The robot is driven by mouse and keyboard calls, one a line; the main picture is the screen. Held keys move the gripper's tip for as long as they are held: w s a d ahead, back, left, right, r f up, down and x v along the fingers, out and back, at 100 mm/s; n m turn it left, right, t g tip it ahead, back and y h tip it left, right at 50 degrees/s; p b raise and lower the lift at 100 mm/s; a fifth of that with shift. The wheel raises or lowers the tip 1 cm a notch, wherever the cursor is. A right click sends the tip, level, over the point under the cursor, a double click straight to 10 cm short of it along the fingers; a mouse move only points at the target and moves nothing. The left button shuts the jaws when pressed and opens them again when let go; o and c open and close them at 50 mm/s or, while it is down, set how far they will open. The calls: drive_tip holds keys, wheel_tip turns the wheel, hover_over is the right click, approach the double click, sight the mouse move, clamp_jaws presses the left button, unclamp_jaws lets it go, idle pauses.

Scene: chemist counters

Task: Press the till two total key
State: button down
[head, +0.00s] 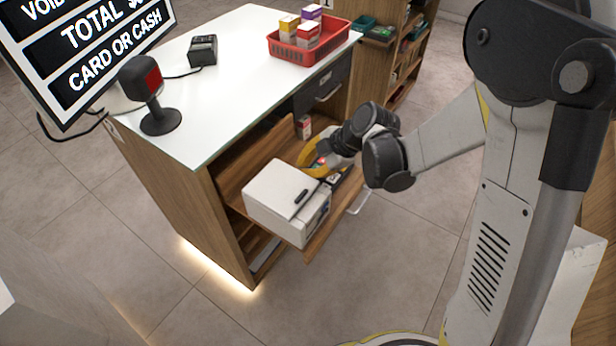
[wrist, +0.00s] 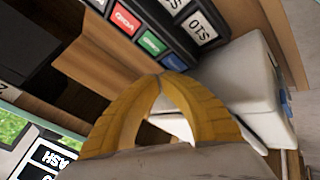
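The till keypad is a black panel (wrist: 172,18) at the top of the wrist view. It carries a red key (wrist: 124,19) whose upside-down label looks like VOID, a green key (wrist: 151,43), a blue key (wrist: 174,62) and white keys (wrist: 199,27). The green and blue labels are too small to read, so I cannot tell which is the total key. My gripper (wrist: 160,76) has yellow fingers with their tips together and nothing between them. The tips are close to the blue key; I cannot tell if they touch. In the head view my gripper (head: 318,166) partly hides the keypad (head: 342,180).
A white box-shaped machine (head: 274,193) stands beside the keypad on the wooden pull-out shelf (head: 322,236). The white counter top (head: 225,95) bears a scanner (head: 145,85), a card terminal (head: 203,50) and a red basket (head: 292,52) of boxes. A screen (head: 80,45) hangs at the upper left.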

drive_tip(key=shift+r+p, duration=1.8)
drive_tip(key=shift+r, duration=0.75)
drive_tip(key=shift+d+r, duration=0.1)
drive_tip(key=shift+r, duration=0.05)
drive_tip(key=s+d+r+m+t+h, duration=0.1)
drive_tip(key=s+d+r+m+h, duration=0.2)
drive_tip(key=s+d+r+m, duration=0.3)
drive_tip(key=s+d+r+m+t+h, duration=0.2)
drive_tip(key=s+d+r+m, duration=0.5)
drive_tip(key=m, duration=0.8)
drive_tip(key=s+d+h, duration=0.1)
drive_tip(key=s+d, duration=0.2)
drive_tip(key=s, duration=0.2)
drive_tip(key=shift+s+r+t+h, duration=0.3)
